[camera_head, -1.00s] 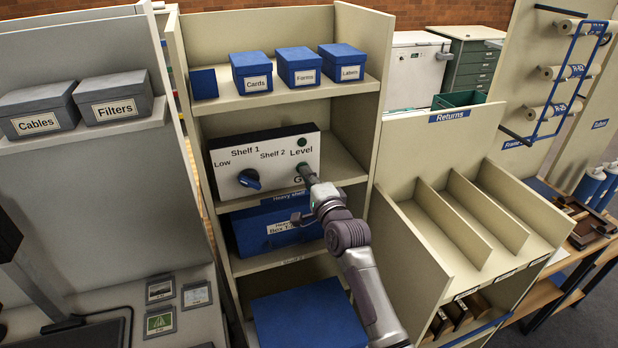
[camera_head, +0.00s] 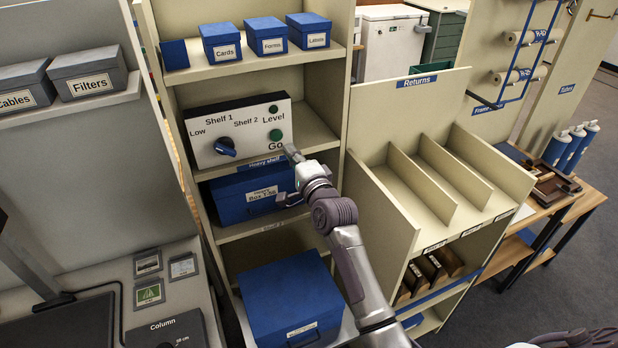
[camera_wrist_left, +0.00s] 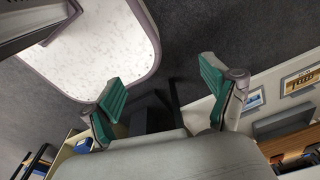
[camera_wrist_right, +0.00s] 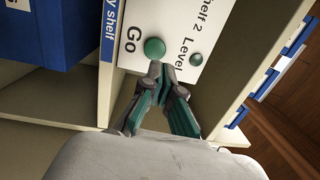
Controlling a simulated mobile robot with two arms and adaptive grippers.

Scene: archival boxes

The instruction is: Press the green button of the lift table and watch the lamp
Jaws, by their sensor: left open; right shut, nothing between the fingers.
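The white control panel (camera_head: 238,130) sits on a shelf of the cream rack. Its green Go button (camera_head: 276,135) is uncovered, with the small dark green Level lamp (camera_head: 273,109) above it; the lamp does not look lit. Both also show in the right wrist view, the button (camera_wrist_right: 154,48) and the lamp (camera_wrist_right: 196,59). My right gripper (camera_head: 291,152) is shut and empty, its tips just below and right of the button, seemingly apart from it. My left gripper (camera_wrist_left: 162,84) is open and empty, above the floor, away from the panel.
A blue knob (camera_head: 225,147) is on the panel's left part. A blue box (camera_head: 250,192) stands on the shelf below, and a larger blue box (camera_head: 291,304) lower down. The rack's right side wall (camera_wrist_right: 230,80) is close to my right gripper. The Returns rack (camera_head: 408,105) stands right.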

